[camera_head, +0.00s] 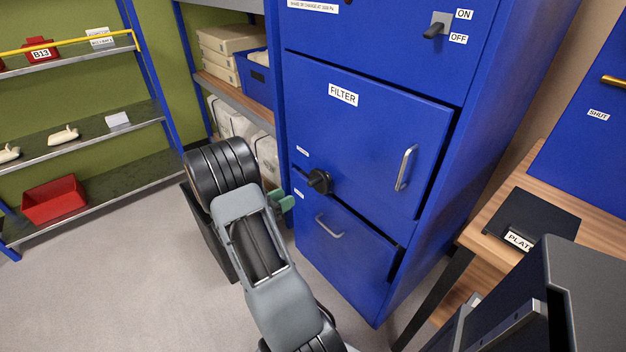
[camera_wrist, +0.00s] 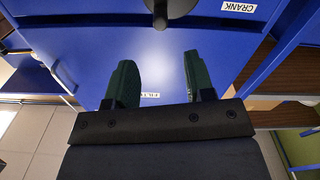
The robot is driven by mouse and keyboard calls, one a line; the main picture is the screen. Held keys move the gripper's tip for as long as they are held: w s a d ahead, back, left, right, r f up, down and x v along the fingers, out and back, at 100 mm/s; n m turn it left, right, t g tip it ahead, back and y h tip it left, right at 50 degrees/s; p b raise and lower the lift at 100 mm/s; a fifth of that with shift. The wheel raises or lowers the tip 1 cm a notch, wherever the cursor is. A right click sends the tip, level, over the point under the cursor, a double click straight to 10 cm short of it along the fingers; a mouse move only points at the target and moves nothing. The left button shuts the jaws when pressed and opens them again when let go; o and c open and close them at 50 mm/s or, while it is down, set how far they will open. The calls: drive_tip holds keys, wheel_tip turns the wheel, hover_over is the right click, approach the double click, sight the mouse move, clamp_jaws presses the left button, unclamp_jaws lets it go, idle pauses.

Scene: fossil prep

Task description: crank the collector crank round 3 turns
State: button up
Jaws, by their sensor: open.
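The collector crank (camera_head: 318,181) is a black round hub with a knob on the front of the tall blue cabinet, low on the left. In the wrist view a dark round part with a stubby knob (camera_wrist: 170,8) shows at the top edge, left of a CRANK label (camera_wrist: 239,7) and partly cut off. My gripper (camera_head: 283,201) has green fingers and is left of and a little below the crank, apart from it. In the wrist view my gripper (camera_wrist: 160,82) has its fingers spread with nothing between them. My arm hides part of the cabinet's lower left side.
The blue cabinet (camera_head: 360,110) carries a FILTER door with a pull handle (camera_head: 406,167), a lower handle (camera_head: 329,226) and an ON/OFF switch (camera_head: 436,30). A wooden bench (camera_head: 487,243) stands at right. Shelves and a red bin (camera_head: 54,199) stand at left, with open floor before them.

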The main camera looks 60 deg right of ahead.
sight(308, 185)
drive_tip(key=x, duration=1.2)
drive_tip(key=shift+b, duration=0.3)
clamp_jaws()
